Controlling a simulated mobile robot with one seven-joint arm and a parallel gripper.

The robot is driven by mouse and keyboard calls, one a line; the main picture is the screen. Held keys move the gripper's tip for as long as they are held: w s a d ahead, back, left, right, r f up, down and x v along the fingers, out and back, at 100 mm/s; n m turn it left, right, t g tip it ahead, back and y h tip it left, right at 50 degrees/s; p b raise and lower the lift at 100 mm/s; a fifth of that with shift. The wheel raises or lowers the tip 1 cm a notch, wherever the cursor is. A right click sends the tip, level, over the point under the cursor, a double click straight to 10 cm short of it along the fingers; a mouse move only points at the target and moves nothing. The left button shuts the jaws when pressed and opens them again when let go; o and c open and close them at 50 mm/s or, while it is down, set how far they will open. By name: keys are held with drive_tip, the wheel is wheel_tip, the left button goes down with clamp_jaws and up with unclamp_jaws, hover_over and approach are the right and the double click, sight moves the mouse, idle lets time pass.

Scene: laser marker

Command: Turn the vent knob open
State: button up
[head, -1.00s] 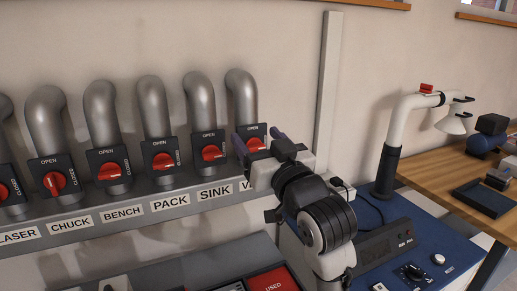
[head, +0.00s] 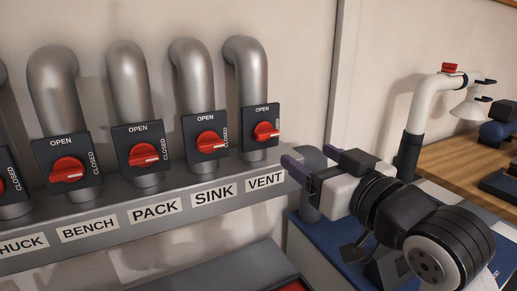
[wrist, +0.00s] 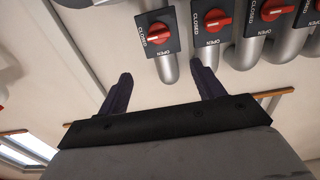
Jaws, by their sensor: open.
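The vent knob (head: 265,131) is a red handle on a black plate marked OPEN at the top and CLOSED at the right side, above the VENT label. Its handle points right, toward the CLOSED side. The knob also shows in the wrist view (wrist: 158,34), upside down, at the left end of the row. My gripper (head: 308,160) is open and empty, to the lower right of the knob and apart from it. In the wrist view the two dark fingers (wrist: 161,72) are spread wide, with the vent plate beyond the gap between them.
Similar red knobs for sink (head: 209,142), pack (head: 143,154) and bench (head: 67,169) stand in a row to the left, close together. Grey pipes rise behind them. A white upright strip (head: 343,75) runs up the wall to the right. A white fume arm (head: 432,100) stands farther right.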

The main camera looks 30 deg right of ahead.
sight(269, 134)
drive_tip(key=w+p, duration=0.1)
drive_tip(key=w, duration=0.3)
drive_tip(key=w+p, duration=0.1)
drive_tip(key=w, duration=0.4)
drive_tip(key=w+p, duration=0.1)
drive_tip(key=w, duration=0.4)
drive_tip(key=shift+d+f, duration=0.35)
drive_tip(key=shift+d, duration=0.05)
drive_tip(key=c, duration=1)
